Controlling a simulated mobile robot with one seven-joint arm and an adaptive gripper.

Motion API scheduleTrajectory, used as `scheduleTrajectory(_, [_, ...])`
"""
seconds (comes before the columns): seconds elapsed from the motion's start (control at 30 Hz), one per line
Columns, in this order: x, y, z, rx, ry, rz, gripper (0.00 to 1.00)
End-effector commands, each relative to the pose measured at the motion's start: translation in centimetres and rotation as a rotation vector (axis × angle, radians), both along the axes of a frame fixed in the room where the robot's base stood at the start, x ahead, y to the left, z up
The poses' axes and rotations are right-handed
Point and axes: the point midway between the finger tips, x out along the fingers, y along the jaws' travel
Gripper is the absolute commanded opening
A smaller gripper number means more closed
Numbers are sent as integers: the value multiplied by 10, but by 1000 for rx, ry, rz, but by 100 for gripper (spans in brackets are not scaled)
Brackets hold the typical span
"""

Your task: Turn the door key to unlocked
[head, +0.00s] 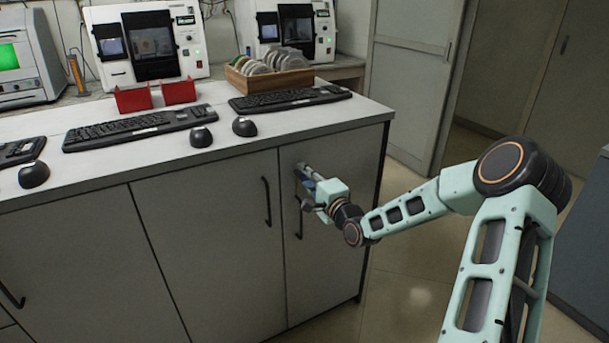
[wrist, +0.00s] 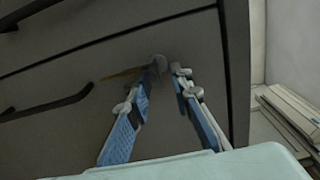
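The grey cabinet door (head: 335,225) at the right end of the counter has a small grey round lock or key piece near its top edge. It shows in the wrist view as a grey knob (wrist: 158,62). A thin brownish strip reaches left from it; I cannot tell if this is part of the key or a mark. My gripper (head: 304,186) is at this door, its fingers pointing at the door face. In the wrist view its two blue-padded fingers (wrist: 165,75) are apart, tips close to the knob. Contact with the key and its turned angle cannot be made out.
Dark bar handles (head: 299,208) (head: 267,201) stand out from the doors near my gripper. The counter (head: 225,142) above holds keyboards, mice, red bins and a wooden tray (head: 270,82) of discs. Open floor (head: 405,270) lies right of the cabinet.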

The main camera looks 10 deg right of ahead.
Motion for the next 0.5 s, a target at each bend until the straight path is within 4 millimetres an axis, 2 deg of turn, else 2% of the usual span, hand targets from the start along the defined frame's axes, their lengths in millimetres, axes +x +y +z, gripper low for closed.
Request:
scheduleTrajectory(0.17, [-4, -2, 0, -1, 0, -1, 20])
scheduleTrajectory(0.27, [-14, -5, 0, -1, 1, -1, 20])
scheduleTrajectory(0.5, [-59, -21, 0, 0, 1, -2, 20])
